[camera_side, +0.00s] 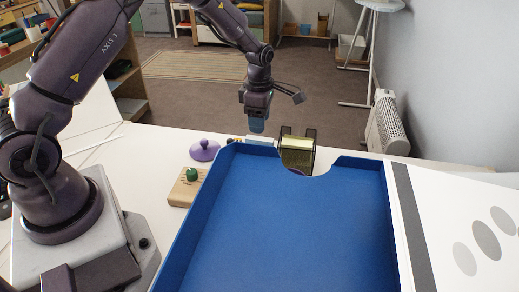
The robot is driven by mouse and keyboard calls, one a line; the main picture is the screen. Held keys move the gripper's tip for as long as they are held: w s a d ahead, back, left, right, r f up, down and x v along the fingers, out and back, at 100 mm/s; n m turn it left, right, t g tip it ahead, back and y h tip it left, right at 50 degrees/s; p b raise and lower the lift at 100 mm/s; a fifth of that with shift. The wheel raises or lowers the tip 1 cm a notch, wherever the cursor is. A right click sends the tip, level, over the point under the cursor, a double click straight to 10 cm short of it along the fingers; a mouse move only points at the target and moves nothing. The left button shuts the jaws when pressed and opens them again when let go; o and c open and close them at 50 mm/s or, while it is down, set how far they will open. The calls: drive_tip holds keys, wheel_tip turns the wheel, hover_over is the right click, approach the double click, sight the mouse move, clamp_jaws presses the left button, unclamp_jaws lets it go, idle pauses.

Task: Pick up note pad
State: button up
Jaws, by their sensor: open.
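A dark, see-through holder (299,160) stands behind the notch in the far wall of the blue tray. A pale yellow block (297,143) shows at its top and looks like the note pad; I cannot be sure. My gripper (257,127) points down just left of the holder, behind the tray's far wall. It is open, but its fingers are small in this view. A small pale thing (262,141) lies below it, mostly hidden by the tray wall. I see nothing held in the gripper.
The empty blue tray (285,225) fills the middle of the white table. Left of it are a purple knobbed lid (204,150) and a wooden block with a green knob (187,188). A white board with grey ovals (470,235) lies to the right.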

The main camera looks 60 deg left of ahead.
sight(260, 138)
wheel_tip(260, 138, down, 6)
drive_tip(key=shift+f, duration=0.25)
drive_tip(key=shift+c, duration=0.2)
clamp_jaws()
